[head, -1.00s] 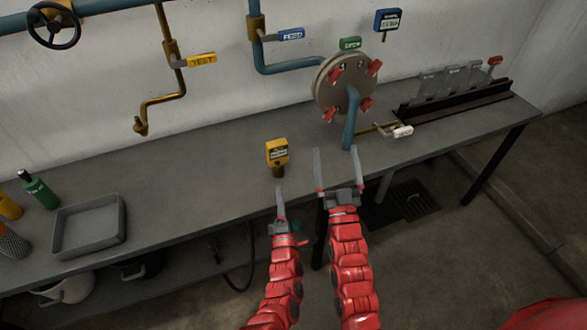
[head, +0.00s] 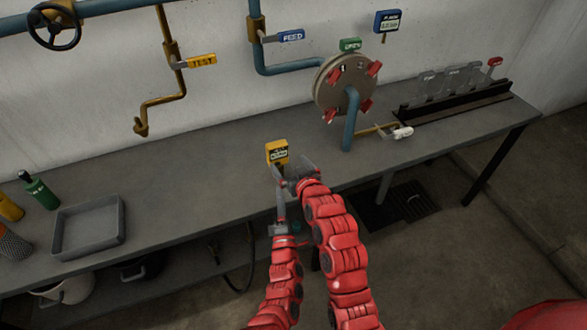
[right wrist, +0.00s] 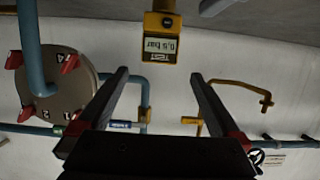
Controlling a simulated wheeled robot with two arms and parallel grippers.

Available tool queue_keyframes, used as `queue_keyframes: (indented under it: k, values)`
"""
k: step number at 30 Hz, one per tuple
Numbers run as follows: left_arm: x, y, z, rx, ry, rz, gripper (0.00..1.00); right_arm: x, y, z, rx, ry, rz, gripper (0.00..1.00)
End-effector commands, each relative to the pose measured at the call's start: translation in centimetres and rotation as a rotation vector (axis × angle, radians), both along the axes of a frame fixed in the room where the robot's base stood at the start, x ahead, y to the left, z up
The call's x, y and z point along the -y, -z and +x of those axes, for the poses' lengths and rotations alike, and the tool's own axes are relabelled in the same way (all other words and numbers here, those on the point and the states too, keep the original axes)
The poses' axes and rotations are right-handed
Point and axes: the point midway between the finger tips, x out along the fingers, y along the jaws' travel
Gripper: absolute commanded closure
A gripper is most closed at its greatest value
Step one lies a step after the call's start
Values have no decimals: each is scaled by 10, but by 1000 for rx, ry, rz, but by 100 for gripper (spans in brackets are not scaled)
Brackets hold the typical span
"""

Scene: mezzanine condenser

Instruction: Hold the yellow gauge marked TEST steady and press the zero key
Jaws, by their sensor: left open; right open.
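The yellow gauge (head: 277,152) stands upright above the front part of the grey bench. In the right wrist view the gauge (right wrist: 158,72) appears upside down, with TEST on it and a display reading 0.5 bar. A small round feature shows on its body; I cannot tell whether it is the zero key. My left gripper (head: 280,180) is open, just below the gauge, its fingers seen edge-on. My right gripper (head: 293,169) is open and empty just right of the gauge, its fingers (right wrist: 160,76) spread with the gauge ahead. Contact with the gauge cannot be told.
A flanged disc (head: 345,84) with red clamps and a blue pipe stands to the right. A rack (head: 455,100) lies farther right. A grey tray (head: 90,226) and a green bottle (head: 40,190) are at left. The bench (head: 190,170) between tray and gauge is clear.

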Motion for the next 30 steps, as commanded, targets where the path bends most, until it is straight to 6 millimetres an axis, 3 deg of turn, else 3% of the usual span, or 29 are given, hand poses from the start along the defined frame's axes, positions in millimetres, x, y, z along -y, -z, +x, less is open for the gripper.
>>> queue_keyframes:
  k: [15,30]
  values:
    - [0,0,0,0,0,0,50,-25,24,76,1,0,1,0]
    - [0,0,0,0,0,0,50,-40,42,125,-2,1,2,0]
